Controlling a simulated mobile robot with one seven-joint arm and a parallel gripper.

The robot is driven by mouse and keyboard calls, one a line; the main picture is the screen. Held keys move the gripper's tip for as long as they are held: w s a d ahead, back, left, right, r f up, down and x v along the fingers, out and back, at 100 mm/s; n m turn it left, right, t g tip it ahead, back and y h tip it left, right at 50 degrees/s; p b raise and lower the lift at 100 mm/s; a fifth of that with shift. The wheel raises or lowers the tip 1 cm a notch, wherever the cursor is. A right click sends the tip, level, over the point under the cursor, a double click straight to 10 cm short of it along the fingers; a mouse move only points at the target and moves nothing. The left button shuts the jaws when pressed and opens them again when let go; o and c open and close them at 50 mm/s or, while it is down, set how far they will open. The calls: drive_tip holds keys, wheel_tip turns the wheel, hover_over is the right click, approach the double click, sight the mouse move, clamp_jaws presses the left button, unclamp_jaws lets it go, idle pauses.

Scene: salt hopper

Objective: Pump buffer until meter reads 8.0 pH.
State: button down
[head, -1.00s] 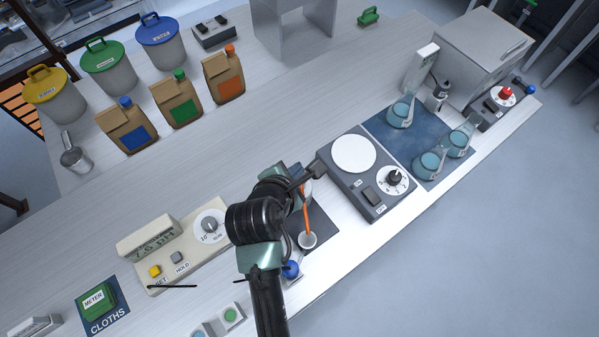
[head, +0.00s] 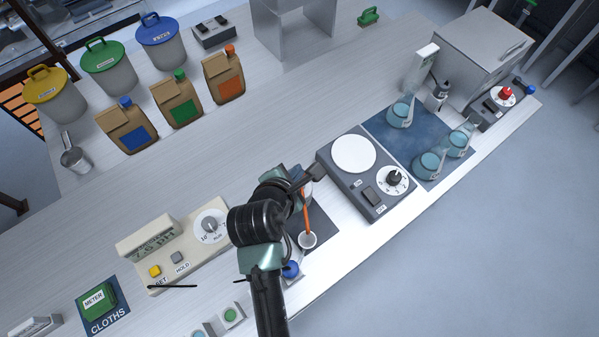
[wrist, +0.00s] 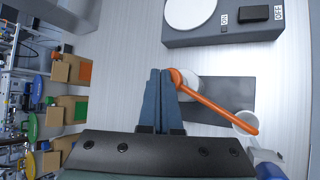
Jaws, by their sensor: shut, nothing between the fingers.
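The cream meter (head: 185,262) stands left of my arm in the head view; its display (head: 152,245) is dim and hard to read, perhaps 7.6 pH. An orange bar (head: 306,212) shows right of my arm, running to a small white cup (head: 307,240). In the wrist view the orange bar (wrist: 215,102) slopes from a rounded end beside my fingertips down to the white cup (wrist: 245,122). A pale round body (wrist: 190,88) lies partly behind it. My gripper (wrist: 160,75) is shut and empty, close to the bar's rounded end; I cannot tell whether they touch.
Several flasks stand on a blue mat (head: 385,125) at the right. Bags and lidded bins stand at the back left. A blue ball knob (head: 290,269) is near the front edge.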

drive_tip(key=shift+f+b, duration=0.35)
drive_tip(key=shift+f, duration=0.45)
idle(0.7)
drive_tip(key=shift+s, duration=0.1)
drive_tip(key=shift+r+p, duration=1.2)
drive_tip(key=shift+p, duration=0.2)
wheel_tip(320, 180, up, 5)
drive_tip(key=p, duration=0.5)
drive_tip(key=shift+p, duration=0.35)
